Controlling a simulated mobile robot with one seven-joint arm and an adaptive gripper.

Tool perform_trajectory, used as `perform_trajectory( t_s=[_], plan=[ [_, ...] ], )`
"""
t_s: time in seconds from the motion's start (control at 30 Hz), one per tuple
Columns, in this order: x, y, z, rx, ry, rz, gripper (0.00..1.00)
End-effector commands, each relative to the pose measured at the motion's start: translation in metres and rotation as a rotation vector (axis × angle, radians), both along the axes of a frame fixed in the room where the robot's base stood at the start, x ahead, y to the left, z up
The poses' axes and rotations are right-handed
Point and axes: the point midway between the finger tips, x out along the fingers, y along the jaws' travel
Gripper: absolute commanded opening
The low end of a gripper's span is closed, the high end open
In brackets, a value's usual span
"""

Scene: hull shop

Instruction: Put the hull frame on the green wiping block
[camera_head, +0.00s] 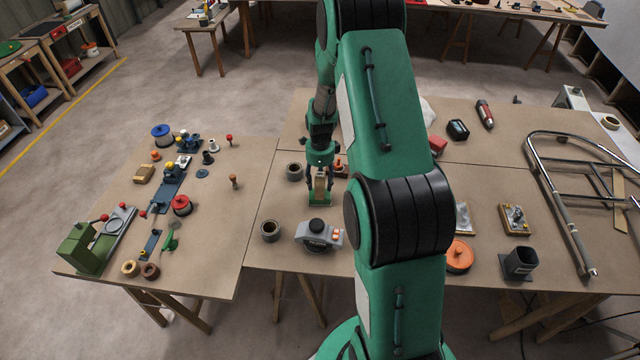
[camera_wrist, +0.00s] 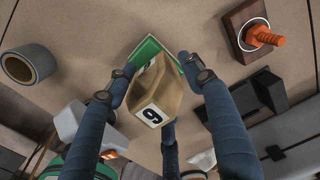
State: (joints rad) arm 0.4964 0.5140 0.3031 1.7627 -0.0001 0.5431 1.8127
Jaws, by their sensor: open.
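The hull frame (camera_head: 320,181), a tan wooden piece, shows in the wrist view (camera_wrist: 165,88) with a white number label. It stands over the green wiping block (camera_head: 320,199) and appears to rest on it. The block's green corner and white edge show behind the frame in the wrist view (camera_wrist: 145,50); the frame hides the rest. My gripper (camera_head: 320,171) is directly above the block. Its blue fingers (camera_wrist: 157,66) are open on either side of the hull frame, with gaps visible at the tips.
A grey ring (camera_wrist: 28,65) lies left of the block. A grey device with a round black top (camera_head: 318,233) and a dark cup (camera_head: 270,231) stand in front. An orange-handled tool on a wooden base (camera_wrist: 255,35) is close by. A tubular metal frame (camera_head: 566,200) lies at right.

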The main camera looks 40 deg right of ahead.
Motion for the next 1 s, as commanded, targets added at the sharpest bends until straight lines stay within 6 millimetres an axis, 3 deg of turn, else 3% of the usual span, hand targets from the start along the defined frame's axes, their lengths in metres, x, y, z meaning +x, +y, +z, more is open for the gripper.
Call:
perform_trajectory(
  t_s=[0.5, 0.7, 1.0],
  plan=[
    [-0.001, 0.001, 0.082, -0.001, -0.001, 0.000, 0.52],
    [-0.002, 0.001, 0.099, 0.000, 0.000, 0.000, 0.52],
    [-0.002, 0.001, 0.103, 0.000, 0.000, 0.000, 0.52]
  ],
)
